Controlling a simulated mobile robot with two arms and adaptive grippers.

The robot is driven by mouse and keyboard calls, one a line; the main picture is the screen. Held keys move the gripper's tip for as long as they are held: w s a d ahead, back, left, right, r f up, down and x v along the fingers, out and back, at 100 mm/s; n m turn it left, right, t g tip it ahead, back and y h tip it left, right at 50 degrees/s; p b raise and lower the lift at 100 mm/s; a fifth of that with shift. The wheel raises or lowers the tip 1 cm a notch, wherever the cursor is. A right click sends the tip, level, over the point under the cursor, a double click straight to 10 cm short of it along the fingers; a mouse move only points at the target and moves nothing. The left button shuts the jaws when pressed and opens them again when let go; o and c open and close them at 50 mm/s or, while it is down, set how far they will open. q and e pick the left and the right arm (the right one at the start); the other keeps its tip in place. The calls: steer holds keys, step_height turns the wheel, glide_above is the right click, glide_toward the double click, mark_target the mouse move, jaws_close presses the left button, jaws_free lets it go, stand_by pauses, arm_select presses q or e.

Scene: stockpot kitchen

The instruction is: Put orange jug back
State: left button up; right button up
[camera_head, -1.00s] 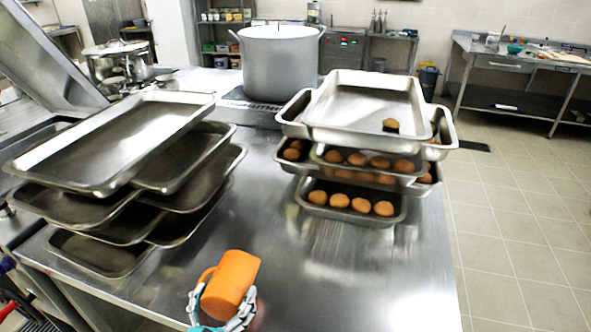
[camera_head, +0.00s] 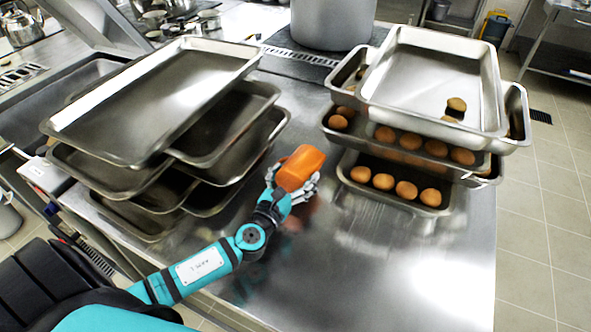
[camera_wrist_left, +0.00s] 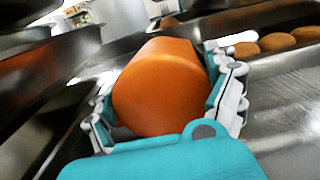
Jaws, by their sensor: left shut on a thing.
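The orange jug (camera_head: 301,167) is in my left gripper (camera_head: 292,186), over the steel counter between the two stacks of trays. In the left wrist view the jug (camera_wrist_left: 160,88) fills the space between the fingers of the left gripper (camera_wrist_left: 168,110), which is shut around its body. The jug looks tilted in the head view. I cannot tell whether its base touches the counter. Its handle is hidden now. My right gripper is not in view.
A stack of empty steel trays (camera_head: 150,95) stands close on the left. Stacked trays (camera_head: 430,85) with several brown round items (camera_head: 405,189) stand on the right. A large pot (camera_head: 330,22) is behind. The front right of the counter (camera_head: 400,270) is clear.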

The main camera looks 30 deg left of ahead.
arm_select(q)
steer(key=w, duration=0.1)
steer(key=w+a, duration=0.2)
steer(key=shift+w+f, duration=0.15)
steer(key=shift+w, duration=0.25)
step_height(320, 180, down, 3)
steer(key=shift+b, duration=0.7)
steer(key=shift+f, duration=0.25)
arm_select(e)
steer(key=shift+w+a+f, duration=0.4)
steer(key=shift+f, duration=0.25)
arm_select(q)
steer(key=shift+f, duration=0.1)
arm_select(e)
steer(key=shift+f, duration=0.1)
arm_select(q)
steer(key=o, duration=1.1)
steer(key=shift+f, duration=0.15)
steer(key=shift+o, duration=1.1)
